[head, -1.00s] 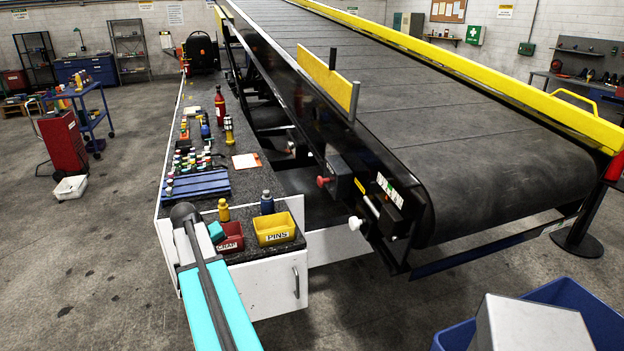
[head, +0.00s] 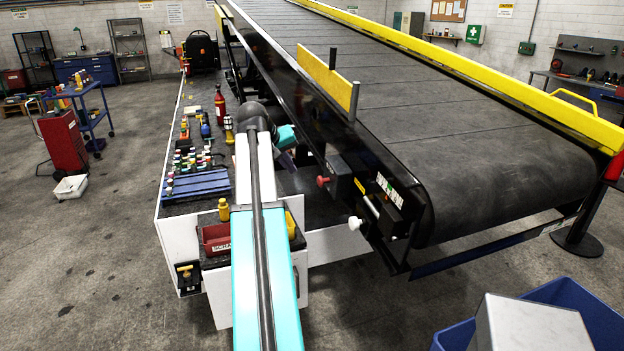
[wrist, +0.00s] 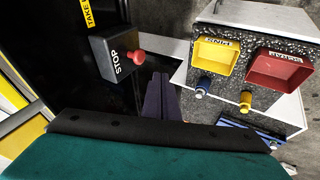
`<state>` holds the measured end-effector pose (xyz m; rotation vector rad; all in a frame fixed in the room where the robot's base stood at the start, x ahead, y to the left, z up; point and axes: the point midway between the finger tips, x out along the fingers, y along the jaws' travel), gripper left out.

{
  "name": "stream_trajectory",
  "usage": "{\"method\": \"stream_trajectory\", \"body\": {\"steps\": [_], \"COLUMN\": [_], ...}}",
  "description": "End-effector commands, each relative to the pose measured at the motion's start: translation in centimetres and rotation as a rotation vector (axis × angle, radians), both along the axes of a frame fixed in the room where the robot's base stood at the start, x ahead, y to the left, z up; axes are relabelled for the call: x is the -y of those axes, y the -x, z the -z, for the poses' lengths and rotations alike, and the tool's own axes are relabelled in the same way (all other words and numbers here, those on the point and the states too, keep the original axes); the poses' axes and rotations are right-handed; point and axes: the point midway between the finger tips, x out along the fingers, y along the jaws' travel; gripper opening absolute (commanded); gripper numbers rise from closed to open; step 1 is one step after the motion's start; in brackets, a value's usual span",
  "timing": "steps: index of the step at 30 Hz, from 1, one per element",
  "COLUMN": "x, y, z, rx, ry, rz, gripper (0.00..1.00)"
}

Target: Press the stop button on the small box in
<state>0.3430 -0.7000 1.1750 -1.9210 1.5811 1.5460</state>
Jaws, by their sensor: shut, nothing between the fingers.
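The stop box is a small black box (head: 340,174) on the near side of the belt loader. Its red button (head: 322,181) sticks out to the left. In the wrist view the box (wrist: 113,66) reads STOP, and the red button (wrist: 136,56) is in plain sight. My gripper (head: 290,168) is left of the box in the head view, partly behind my arm. In the wrist view my gripper's dark fingers (wrist: 162,76) are shut and empty, to the right of and below the button, apart from it in the picture.
The cabinet top holds a yellow bin (wrist: 217,58), a red bin (wrist: 279,69), small bottles and a blue rack (head: 197,185). A white knob (head: 355,223) sits below the box. The belt's black side frame (head: 300,110) runs close to my gripper.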

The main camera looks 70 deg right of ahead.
Motion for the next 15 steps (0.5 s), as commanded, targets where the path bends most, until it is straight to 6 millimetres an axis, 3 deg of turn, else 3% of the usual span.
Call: {"method": "stream_trajectory", "body": {"steps": [15], "x": [0.37], "y": [0.01], "z": [0.58], "rx": [0.0], "ry": [-0.002], "rz": [-0.001], "gripper": [0.0]}}
